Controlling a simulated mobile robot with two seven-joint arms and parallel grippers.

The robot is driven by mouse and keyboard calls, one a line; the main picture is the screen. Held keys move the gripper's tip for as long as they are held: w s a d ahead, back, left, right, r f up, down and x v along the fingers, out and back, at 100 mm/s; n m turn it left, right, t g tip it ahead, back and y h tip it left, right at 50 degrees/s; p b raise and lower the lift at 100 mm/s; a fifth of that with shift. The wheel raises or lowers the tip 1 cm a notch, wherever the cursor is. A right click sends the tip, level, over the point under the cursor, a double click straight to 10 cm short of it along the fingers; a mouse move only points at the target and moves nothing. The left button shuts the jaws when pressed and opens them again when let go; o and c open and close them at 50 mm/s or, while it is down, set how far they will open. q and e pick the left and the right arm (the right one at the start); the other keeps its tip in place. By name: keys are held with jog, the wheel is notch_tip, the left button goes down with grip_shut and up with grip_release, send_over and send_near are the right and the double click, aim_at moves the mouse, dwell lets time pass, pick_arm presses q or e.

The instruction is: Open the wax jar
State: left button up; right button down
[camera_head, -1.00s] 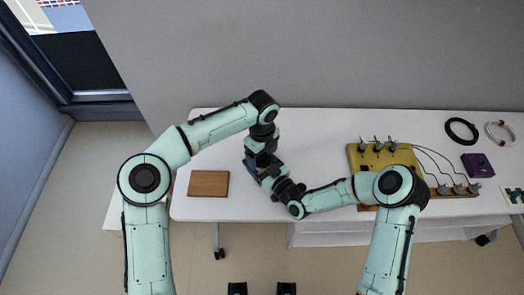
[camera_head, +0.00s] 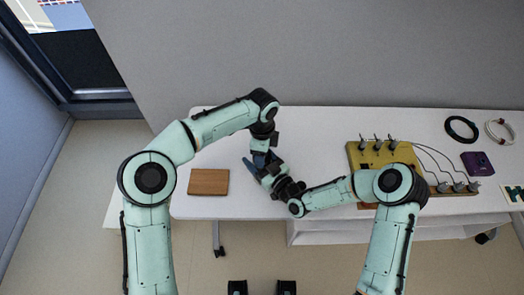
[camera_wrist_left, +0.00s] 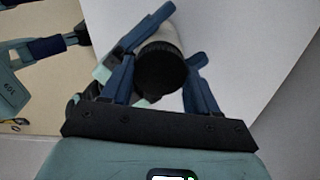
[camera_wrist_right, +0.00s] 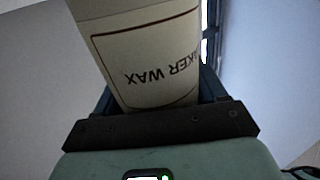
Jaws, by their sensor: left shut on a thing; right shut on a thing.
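The wax jar is pale with a printed label and shows in the right wrist view (camera_wrist_right: 150,60). Its label reads upside down, ending in "KER WAX". My right gripper (camera_wrist_right: 158,95) is shut around the jar's body. In the left wrist view the jar (camera_wrist_left: 160,38) sits against its black lid (camera_wrist_left: 160,70), and my left gripper (camera_wrist_left: 162,82) is shut on that lid. I cannot tell whether there is a gap between lid and jar. In the head view my left gripper (camera_head: 261,156) is right above my right gripper (camera_head: 256,168), and they hide the jar.
The white table (camera_head: 320,130) is clear around the grippers. A brown wooden board (camera_head: 208,182) lies to the left. A yellow board with cables (camera_head: 380,158), a black ring (camera_head: 461,129), a white coil (camera_head: 499,132) and a purple box (camera_head: 477,164) lie to the right.

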pick_arm(q)
jog(key=o, duration=1.2)
jog(key=shift+c, duration=0.2)
jog(key=shift+r, duration=0.15)
jog(key=shift+r, duration=2.15)
pick_arm(e)
grip_release()
